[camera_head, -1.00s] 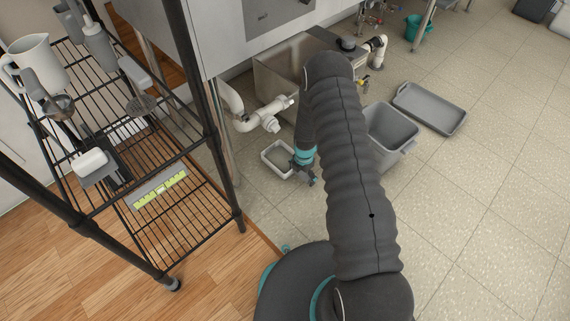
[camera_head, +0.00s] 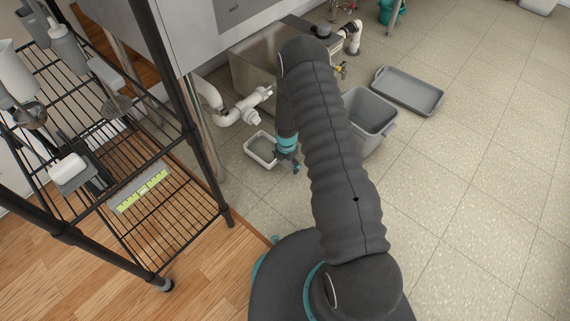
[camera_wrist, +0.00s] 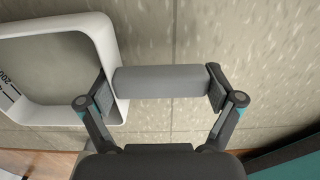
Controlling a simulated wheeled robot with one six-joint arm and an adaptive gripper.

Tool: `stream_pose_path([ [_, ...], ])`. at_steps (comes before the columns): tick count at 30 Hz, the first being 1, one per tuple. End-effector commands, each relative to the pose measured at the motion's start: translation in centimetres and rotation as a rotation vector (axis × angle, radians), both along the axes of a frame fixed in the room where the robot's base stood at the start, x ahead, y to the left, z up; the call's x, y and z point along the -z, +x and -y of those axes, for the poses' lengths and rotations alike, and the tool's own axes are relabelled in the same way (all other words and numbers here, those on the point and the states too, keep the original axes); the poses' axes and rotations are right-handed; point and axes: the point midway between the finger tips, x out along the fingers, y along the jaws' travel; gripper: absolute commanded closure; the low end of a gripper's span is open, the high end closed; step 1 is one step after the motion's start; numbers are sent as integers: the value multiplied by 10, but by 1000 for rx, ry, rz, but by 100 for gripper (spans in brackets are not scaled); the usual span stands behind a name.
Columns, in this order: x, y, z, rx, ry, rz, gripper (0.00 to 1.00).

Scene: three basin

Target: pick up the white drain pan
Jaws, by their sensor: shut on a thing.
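The white drain pan (camera_head: 249,150) lies on the tiled floor near the white pipe. It is a shallow, open tray with rounded corners. In the wrist view its white rim (camera_wrist: 106,44) fills the upper left, beside the left finger. My gripper (camera_wrist: 160,84) is low beside the pan's right side; it also shows in the head view (camera_head: 292,166). A grey block (camera_wrist: 160,82) spans between my two fingertips, and the jaws are shut on it. I cannot tell whether the block joins the pan. The pan's rim is partly hidden behind the left finger.
A grey bin (camera_head: 366,112) stands right of my arm, with a flat grey tray (camera_head: 408,91) beyond it. A wire rack (camera_head: 150,205) stands at left. White piping (camera_head: 228,112) hangs behind the pan. Tiled floor at right is clear.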

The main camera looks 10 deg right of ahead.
Motion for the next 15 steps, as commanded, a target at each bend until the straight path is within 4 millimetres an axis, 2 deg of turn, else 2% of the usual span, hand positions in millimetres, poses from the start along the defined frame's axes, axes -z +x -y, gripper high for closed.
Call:
stream_pose_path([
  [12, -32, 1, 0, 0, 0, 1, 66],
  [15, -36, -1, 6, 2, 0, 0, 66],
])
